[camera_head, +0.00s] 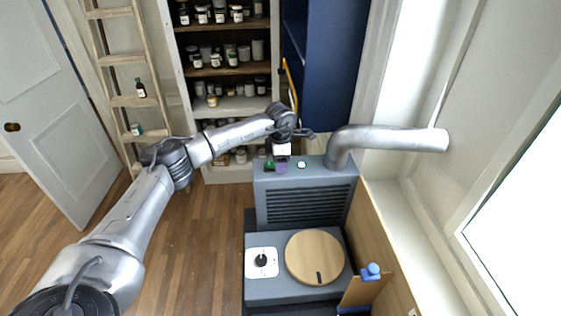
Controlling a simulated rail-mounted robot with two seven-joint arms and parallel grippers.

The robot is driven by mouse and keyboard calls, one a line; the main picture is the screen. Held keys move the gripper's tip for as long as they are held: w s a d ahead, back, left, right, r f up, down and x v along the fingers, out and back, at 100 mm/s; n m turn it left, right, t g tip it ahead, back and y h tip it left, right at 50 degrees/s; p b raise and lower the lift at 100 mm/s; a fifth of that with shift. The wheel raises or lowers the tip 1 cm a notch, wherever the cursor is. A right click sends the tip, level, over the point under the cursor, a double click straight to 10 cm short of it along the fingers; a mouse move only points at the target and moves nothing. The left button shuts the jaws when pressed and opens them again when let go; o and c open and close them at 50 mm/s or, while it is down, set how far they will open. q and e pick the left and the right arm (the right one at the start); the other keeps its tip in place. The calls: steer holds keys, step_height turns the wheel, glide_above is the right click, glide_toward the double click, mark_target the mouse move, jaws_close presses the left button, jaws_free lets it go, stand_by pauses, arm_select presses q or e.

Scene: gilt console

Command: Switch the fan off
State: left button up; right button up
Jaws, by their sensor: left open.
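The fan unit (305,186) is a grey box with a dark slatted grille on its front and a thick silver pipe (385,138) rising from its top and bending right. A small round whitish button (301,165) sits on its top, left of the pipe. My left arm reaches in from the left, and my left gripper (276,162) points down at the left part of the box top, just left of the button. It is open, and I see nothing held in it. Small green and purple patches show at its tips. I cannot tell whether the tips touch the box. My right gripper is not in view.
In front of the fan, a grey bench (290,290) carries a round wooden board (314,257) and a white panel with a black knob (261,261). A blue-topped object (371,271) stands at right. Shelves of jars (230,70), a ladder (113,58) and a blue cabinet (330,60) stand behind.

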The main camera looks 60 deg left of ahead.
arm_select(q)
steer(key=shift+f, duration=0.2)
steer(key=shift+c, duration=0.2)
steer(key=c, duration=0.9)
steer(key=t+b, duration=0.1)
steer(key=t+h+b, duration=0.1)
steer(key=b, duration=0.1)
steer(key=shift+s+a+f+t+h+b, duration=0.1)
steer(key=shift+s+a+t+h+b, duration=0.2)
steer(key=shift+s+t, duration=0.1)
steer(key=shift+t+b, duration=0.3)
steer(key=shift+r+t+h, duration=0.3)
steer(key=shift+r, duration=0.2)
steer(key=o, duration=0.9)
steer(key=shift+o, duration=0.2)
